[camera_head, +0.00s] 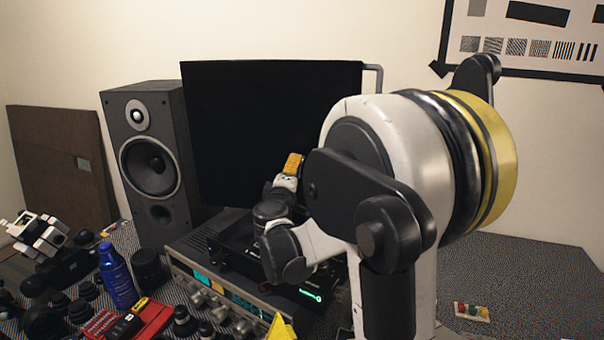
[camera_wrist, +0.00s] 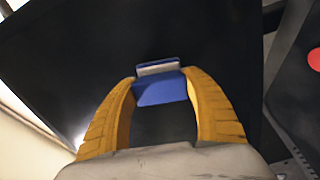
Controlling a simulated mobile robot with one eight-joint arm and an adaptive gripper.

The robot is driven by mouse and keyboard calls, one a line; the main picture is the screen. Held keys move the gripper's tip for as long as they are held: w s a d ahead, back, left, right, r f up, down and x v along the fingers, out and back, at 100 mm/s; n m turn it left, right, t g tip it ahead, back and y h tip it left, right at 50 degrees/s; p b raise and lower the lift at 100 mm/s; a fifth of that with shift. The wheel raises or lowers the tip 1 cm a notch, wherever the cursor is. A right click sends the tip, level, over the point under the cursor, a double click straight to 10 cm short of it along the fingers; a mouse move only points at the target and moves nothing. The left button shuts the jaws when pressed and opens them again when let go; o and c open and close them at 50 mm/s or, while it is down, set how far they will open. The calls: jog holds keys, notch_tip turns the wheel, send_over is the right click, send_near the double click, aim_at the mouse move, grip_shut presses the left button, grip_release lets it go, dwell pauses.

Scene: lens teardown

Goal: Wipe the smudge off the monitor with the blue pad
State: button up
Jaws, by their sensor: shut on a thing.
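The monitor (camera_head: 240,130) is a wide black screen standing upright behind the stereo gear. Its dark face fills much of the wrist view (camera_wrist: 190,35). My gripper (camera_wrist: 160,92) has yellow ribbed fingers, shut on the blue pad (camera_wrist: 160,90). The pad has a pale grey strip along its far edge, and the screen lies behind it. I cannot tell whether the pad touches the screen. In the head view my gripper (camera_head: 293,163) is in front of the screen's lower right part, and the pad is hidden there. No smudge can be made out on the visible screen.
A tall speaker (camera_head: 150,165) stands left of the monitor. A silver receiver (camera_head: 215,290) and black boxes sit below the screen. A blue bottle (camera_head: 117,278), a red case (camera_head: 140,322) and several lens parts crowd the front left. The desk at right is mostly clear.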

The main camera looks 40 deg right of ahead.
jog(key=shift+w+a, duration=0.3)
jog(key=shift+w, duration=0.1)
jog(key=shift+a, duration=0.1)
jog(key=shift+v, duration=2.9)
jog(key=shift+s, duration=0.1)
jog(key=shift+v, duration=1.4)
